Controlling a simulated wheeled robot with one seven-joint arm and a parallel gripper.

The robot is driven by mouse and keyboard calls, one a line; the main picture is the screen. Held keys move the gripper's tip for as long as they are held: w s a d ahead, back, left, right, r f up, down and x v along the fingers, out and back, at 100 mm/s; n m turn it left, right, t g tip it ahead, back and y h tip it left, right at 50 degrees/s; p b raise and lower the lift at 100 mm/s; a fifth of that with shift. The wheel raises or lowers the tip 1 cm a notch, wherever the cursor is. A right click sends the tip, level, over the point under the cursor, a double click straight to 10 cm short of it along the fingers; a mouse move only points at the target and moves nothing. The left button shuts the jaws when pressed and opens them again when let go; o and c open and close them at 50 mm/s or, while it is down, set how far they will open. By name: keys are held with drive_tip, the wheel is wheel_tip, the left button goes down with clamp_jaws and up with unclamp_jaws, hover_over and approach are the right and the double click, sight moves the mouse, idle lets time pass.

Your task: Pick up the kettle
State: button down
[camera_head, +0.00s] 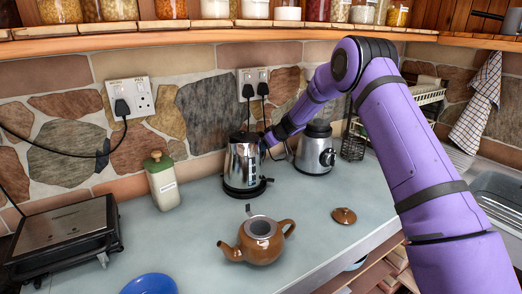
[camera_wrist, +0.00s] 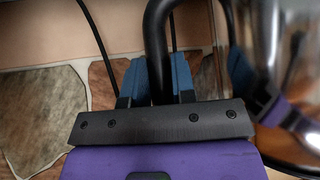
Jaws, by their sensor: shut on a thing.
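The kettle (camera_head: 243,163) is a shiny metal one with a black handle, upright at the back of the counter. It appears to stand on its dark base (camera_head: 247,192); I see no clear gap between them. My gripper (camera_wrist: 158,78) is shut on the kettle's black handle (camera_wrist: 157,30), with blue fingers on both sides of it. In the wrist view the kettle's reflective body (camera_wrist: 285,50) is close on the right. In the head view my arm reaches in from the right, and its end mostly hides the handle.
A blender base (camera_head: 315,150) stands just right of the kettle. A brown teapot (camera_head: 262,242) and its loose lid (camera_head: 344,215) are in front. A green-lidded jar (camera_head: 161,182) and a grill (camera_head: 65,236) are left. Cords hang from sockets (camera_head: 253,80) behind; a jar shelf (camera_head: 200,26) is above.

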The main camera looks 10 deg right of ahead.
drive_tip(key=shift+r, duration=0.25)
